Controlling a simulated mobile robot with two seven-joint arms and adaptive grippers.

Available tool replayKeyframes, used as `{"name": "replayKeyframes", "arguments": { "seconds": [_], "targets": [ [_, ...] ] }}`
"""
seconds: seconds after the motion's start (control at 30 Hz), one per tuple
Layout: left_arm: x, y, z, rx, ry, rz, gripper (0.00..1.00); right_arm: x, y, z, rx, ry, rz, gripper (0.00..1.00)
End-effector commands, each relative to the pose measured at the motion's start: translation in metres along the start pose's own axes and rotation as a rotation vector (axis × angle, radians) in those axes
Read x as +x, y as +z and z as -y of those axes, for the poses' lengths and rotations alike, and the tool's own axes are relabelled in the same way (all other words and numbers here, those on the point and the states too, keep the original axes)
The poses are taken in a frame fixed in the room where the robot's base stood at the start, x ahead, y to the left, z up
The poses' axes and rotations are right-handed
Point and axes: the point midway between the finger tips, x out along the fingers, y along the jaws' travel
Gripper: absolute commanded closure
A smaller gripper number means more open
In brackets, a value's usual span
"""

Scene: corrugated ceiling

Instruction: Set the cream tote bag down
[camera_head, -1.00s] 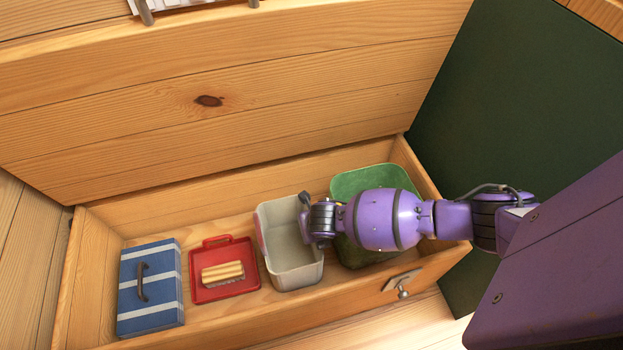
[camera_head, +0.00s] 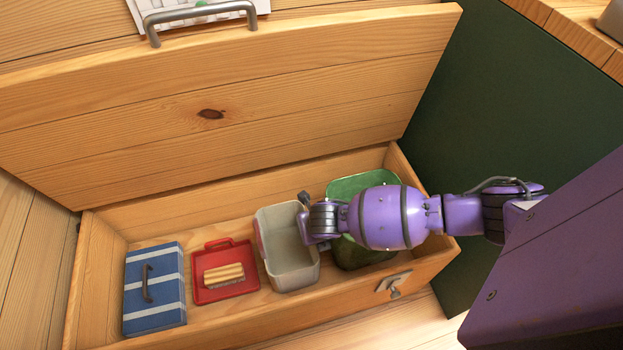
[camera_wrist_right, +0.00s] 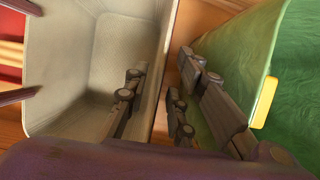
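The cream tote bag (camera_head: 290,262) stands upright and open-topped in a wooden chest, between a red tray and a green bin. It also shows in the right wrist view (camera_wrist_right: 75,75), empty inside as far as I can see. My right gripper (camera_wrist_right: 160,62) straddles the tote's right wall, one finger inside it and the other outside, on the green bin's side. The fingers look spread, with gaps to the wall. In the head view the right gripper (camera_head: 306,222) is at the tote's right rim, its fingertips partly hidden. My left gripper is not in view.
The wooden chest (camera_head: 170,228) has its lid (camera_head: 230,80) raised behind. The green bin (camera_head: 360,185) is partly under my right arm. Left of the tote are the red tray (camera_head: 240,290) with a tan-topped brush (camera_head: 224,273) and a blue striped box (camera_head: 155,315).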

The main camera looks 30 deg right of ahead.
Motion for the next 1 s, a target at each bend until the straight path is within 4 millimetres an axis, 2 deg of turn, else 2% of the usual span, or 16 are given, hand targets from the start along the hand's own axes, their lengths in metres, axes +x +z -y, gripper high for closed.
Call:
{"name": "replayKeyframes", "arguments": {
  "seconds": [0.03,0.1,0.3,1.0],
  "targets": [
    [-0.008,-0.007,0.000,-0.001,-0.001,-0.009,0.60,-0.016,0.003,0.000,-0.002,0.002,0.004,0.77],
    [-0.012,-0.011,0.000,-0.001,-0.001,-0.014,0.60,-0.028,0.002,0.000,-0.002,0.001,0.003,0.77],
    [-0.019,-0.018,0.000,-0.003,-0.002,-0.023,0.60,-0.047,0.000,0.000,-0.001,0.000,0.000,0.77],
    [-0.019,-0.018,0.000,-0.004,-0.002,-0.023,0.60,-0.049,-0.001,0.000,-0.001,0.000,-0.001,0.77]
  ]
}}
